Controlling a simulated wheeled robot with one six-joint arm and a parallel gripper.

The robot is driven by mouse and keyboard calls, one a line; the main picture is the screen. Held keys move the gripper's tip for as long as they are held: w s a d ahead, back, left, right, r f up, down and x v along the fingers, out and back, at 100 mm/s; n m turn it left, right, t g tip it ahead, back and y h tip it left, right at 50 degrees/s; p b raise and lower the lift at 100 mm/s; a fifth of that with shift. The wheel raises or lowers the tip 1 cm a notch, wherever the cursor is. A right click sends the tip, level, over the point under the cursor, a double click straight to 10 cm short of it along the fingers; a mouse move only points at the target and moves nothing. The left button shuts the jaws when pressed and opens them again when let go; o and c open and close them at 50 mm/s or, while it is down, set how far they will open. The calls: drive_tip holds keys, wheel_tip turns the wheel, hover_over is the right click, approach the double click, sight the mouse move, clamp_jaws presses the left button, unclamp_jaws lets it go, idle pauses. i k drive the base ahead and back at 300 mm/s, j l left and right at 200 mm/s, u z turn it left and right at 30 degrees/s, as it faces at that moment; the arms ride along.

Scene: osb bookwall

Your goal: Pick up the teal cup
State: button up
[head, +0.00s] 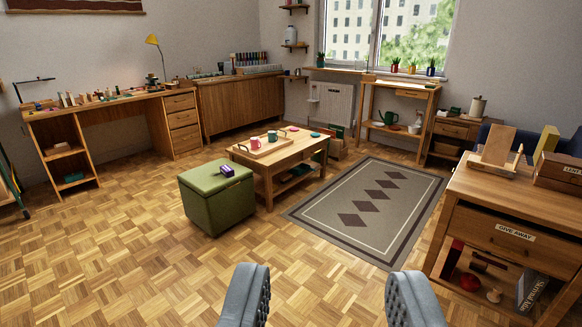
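A small teal cup (272,136) stands on a wooden tray (283,147) on the low wooden coffee table (298,153) in the middle distance. A pink cup (255,143) stands on the same tray, just left of the teal one. My gripper (330,276) is open and empty at the bottom of the view, its two grey fingers wide apart over the parquet floor. It is far from the teal cup, with open floor and the ottoman between.
A green ottoman (215,202) with a small purple box (226,170) on it stands in front of the coffee table's left side. A grey rug (372,205) lies right of the table. A wooden cabinet (510,232) is close at right. The near floor is clear.

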sight(272, 136)
drive_tip(key=i+u, duration=0.25)
drive_tip(key=i, duration=2.05)
drive_tip(key=i+z, duration=0.25)
drive_tip(key=i, duration=0.45)
drive_tip(key=i+z, duration=0.2)
drive_tip(key=i, duration=0.45)
drive_tip(key=i+j+z, duration=0.25)
drive_tip(key=i, duration=0.45)
drive_tip(key=i+j+u, duration=0.15)
drive_tip(key=i, duration=0.45)
drive_tip(key=i+j+u, duration=0.15)
drive_tip(key=i, duration=0.45)
drive_tip(key=l, duration=0.1)
